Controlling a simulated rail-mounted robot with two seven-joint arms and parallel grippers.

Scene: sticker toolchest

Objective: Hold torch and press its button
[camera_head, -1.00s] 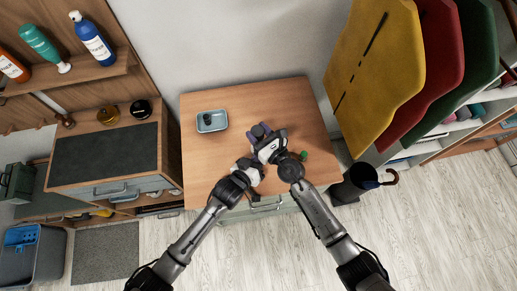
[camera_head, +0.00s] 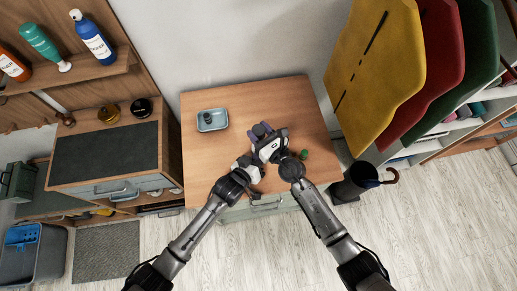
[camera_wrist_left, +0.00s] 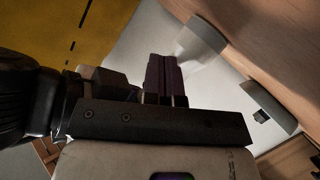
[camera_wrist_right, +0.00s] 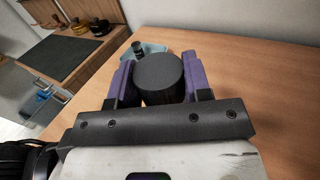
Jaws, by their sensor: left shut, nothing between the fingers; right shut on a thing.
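The torch shows in the right wrist view as a dark cylinder (camera_wrist_right: 160,82) with its round flat end toward the camera. The purple fingers of my right gripper (camera_wrist_right: 158,66) are shut on its two sides. In the head view my right gripper (camera_head: 262,130) is over the middle of the table, and the torch is a small dark shape there. My left gripper (camera_head: 257,163) is just below it, toward the table's front edge. In the left wrist view its purple fingers (camera_wrist_left: 162,62) are together and empty. The torch's button cannot be made out.
A blue-grey tray (camera_head: 200,125) with a dark item stands at the table's back left. A small green thing (camera_head: 304,154) lies right of my right gripper. The wooden table (camera_head: 225,93) is clear at the back. A dark bin (camera_head: 353,187) stands right of the table.

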